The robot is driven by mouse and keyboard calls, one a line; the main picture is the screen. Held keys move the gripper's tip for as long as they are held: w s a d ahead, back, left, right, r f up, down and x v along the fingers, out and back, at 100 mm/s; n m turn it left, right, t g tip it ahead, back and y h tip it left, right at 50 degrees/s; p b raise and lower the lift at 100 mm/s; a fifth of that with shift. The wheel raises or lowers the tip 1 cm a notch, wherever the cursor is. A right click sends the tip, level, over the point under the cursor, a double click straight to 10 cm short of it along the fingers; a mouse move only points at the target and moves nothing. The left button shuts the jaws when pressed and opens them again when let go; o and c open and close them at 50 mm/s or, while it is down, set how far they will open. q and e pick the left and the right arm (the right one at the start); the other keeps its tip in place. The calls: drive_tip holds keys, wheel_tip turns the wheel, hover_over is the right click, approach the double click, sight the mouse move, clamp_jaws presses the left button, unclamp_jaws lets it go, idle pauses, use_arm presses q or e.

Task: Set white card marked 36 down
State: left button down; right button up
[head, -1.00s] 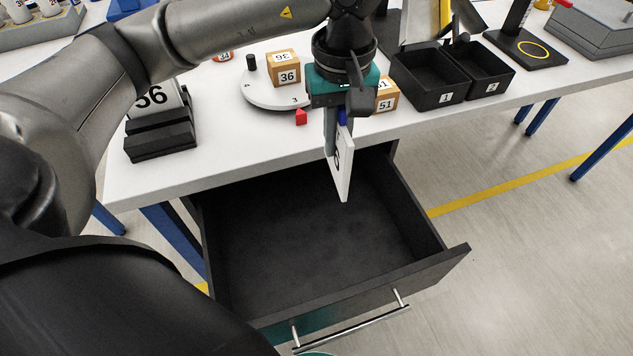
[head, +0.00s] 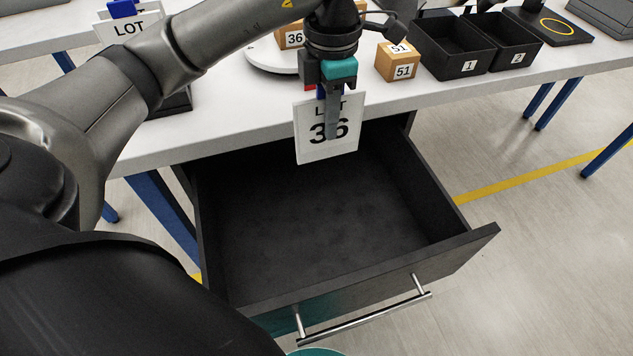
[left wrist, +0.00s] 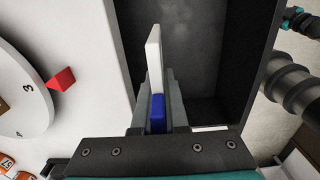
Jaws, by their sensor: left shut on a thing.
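The white card marked 36 (head: 312,146) hangs upright over the back of an open, empty drawer, with "LOT" and "36" facing the head camera. My left gripper (head: 332,125) is shut on the card near its top and hides part of the lettering. In the left wrist view, the card (left wrist: 154,55) shows edge-on between the fingers (left wrist: 157,105), with a blue piece (left wrist: 157,112) at its base. The dark drawer (head: 320,225) lies below the card, and its floor looks bare. My right gripper is not in view.
A box marked 51 (head: 397,62) and black bins marked 1 (head: 455,50) and 2 (head: 508,45) stand on the white table. A round white turntable (head: 270,58) carries a box marked 36 (head: 294,37). A red marker (left wrist: 61,79) is beside the turntable.

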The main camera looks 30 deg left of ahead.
use_arm(q)
drive_tip(key=f, duration=0.2)
drive_tip(key=shift+s+a+f, duration=0.2)
drive_tip(key=shift+s+f, duration=0.05)
drive_tip(key=shift+f, duration=0.1)
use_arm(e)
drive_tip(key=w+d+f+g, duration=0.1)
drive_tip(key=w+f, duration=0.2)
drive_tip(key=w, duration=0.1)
use_arm(q)
drive_tip(key=f+b, duration=0.1)
drive_tip(key=f, duration=0.4)
drive_tip(key=f+b, duration=0.2)
drive_tip(key=f, duration=0.4)
drive_tip(key=w+d+f+b, duration=0.1)
drive_tip(key=f+b, duration=0.1)
drive_tip(key=f, duration=0.3)
drive_tip(key=shift+d+f, duration=0.1)
drive_tip(key=shift+f, duration=0.5)
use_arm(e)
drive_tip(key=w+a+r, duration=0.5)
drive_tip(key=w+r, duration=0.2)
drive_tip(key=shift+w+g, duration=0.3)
use_arm(q)
drive_tip(key=shift+f, duration=0.1)
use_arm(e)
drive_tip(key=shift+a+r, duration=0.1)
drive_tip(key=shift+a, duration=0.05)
